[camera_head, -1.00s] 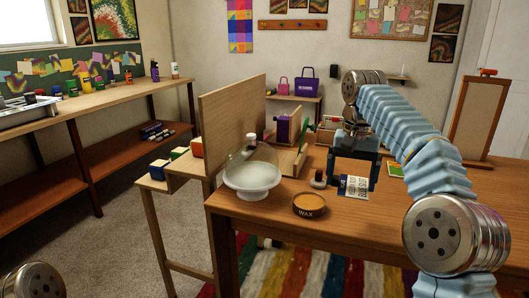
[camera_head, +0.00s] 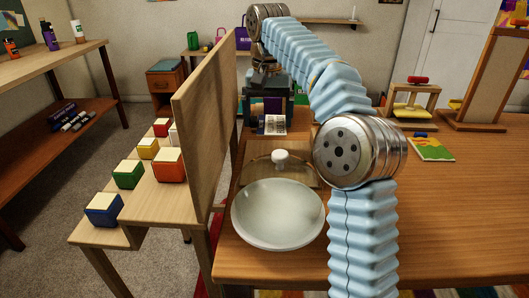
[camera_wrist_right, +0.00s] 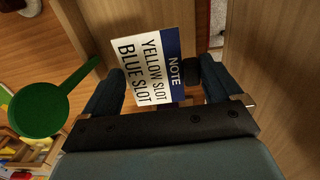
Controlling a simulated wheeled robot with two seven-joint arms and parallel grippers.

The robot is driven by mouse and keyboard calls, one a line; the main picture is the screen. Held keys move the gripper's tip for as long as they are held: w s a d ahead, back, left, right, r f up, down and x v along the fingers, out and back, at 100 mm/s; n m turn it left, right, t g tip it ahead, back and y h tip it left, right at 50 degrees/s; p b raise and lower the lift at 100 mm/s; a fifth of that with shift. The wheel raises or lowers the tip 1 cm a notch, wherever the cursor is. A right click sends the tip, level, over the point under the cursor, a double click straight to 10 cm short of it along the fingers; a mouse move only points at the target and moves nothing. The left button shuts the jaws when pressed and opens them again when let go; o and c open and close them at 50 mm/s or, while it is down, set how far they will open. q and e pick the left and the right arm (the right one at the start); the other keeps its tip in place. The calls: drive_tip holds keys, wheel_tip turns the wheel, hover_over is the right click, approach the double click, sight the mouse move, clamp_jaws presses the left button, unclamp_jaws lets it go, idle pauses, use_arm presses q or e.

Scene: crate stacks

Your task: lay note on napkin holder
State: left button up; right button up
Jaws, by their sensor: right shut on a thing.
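The note (camera_head: 272,124) is a white and dark blue card, held by my right gripper (camera_head: 268,108) behind the glass lid. In the right wrist view the note (camera_wrist_right: 146,66) reads "NOTE, YELLOW SLOT, BLUE SLOT" and sits tilted between the fingers of the right gripper (camera_wrist_right: 160,84). Wooden surfaces lie close beyond it on both sides. I cannot clearly identify the napkin holder; the gripper covers much of that area, where a bit of purple shows. My left gripper is not in view.
A tall wooden panel (camera_head: 205,115) stands just left of the gripper. A pale bowl (camera_head: 278,214) and a lid with a white knob (camera_head: 280,157) stand in front. Colored blocks (camera_head: 129,174) sit on steps at left. A green round-ended tool (camera_wrist_right: 40,108) lies nearby. The table's right side is mostly clear.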

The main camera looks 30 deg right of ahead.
sight(268, 126)
drive_tip(key=shift+s+f, duration=0.15)
drive_tip(key=shift+f, duration=0.1)
wheel_tip(268, 126, down, 5)
drive_tip(key=shift+r+b, duration=0.1)
drive_tip(key=shift+b, duration=0.9)
drive_tip(key=shift+f+b, duration=0.45)
drive_tip(key=shift+f, duration=1.85)
drive_tip(key=shift+f, duration=0.2)
drive_tip(key=o, duration=0.8)
wheel_tip(268, 126, up, 11)
drive_tip(key=p, duration=0.3)
drive_tip(key=shift+f, duration=0.1)
drive_tip(key=shift+r, duration=0.8)
